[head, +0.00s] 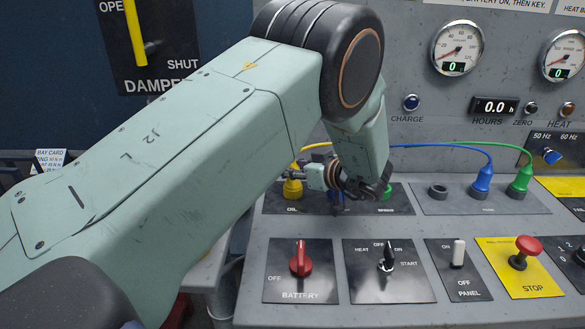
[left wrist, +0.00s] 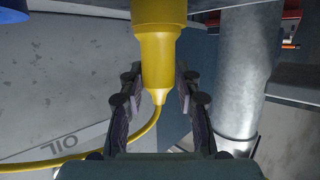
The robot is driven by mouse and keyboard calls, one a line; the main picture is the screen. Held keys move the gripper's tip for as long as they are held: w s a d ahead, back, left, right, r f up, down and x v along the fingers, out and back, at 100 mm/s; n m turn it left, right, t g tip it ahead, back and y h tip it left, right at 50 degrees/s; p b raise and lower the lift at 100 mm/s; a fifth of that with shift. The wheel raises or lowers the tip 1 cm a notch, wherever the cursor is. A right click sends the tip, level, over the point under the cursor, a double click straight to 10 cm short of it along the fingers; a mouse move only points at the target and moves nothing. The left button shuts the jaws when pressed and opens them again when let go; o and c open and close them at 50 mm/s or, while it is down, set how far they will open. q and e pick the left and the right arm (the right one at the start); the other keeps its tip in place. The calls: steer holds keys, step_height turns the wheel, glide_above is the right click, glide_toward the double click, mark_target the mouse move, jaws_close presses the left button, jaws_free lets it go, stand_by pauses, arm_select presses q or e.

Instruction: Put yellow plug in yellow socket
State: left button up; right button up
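The yellow plug (head: 292,188) stands upright at the left end of the OIL panel, its yellow cable curving up from its top. Whether it is seated in the yellow socket is unclear; the socket itself cannot be made out. In the left wrist view the plug (left wrist: 157,58) is between the two fingers of my left gripper (left wrist: 160,88), cable end towards the bottom of the picture. The fingers lie close along both sides; whether they touch it is unclear. In the head view my left gripper (head: 305,174) reaches the plug from the right. My right gripper is not in view.
A blue plug (head: 481,182) and a green plug (head: 521,182) stand on the right panel beside an empty dark socket (head: 438,190). Blue and green cables run left behind my arm. Switches and a red stop button (head: 527,246) line the front. My arm hides part of the OIL panel.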

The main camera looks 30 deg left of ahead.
arm_select(q)
steer(key=o, duration=0.3)
steer(key=shift+s, duration=0.15)
steer(key=shift+o, duration=0.3)
steer(key=shift+w+f, duration=0.1)
steer(key=shift+w, duration=0.15)
steer(key=v, duration=0.7)
steer(key=shift+s+d, duration=0.1)
steer(key=shift+d, duration=0.1)
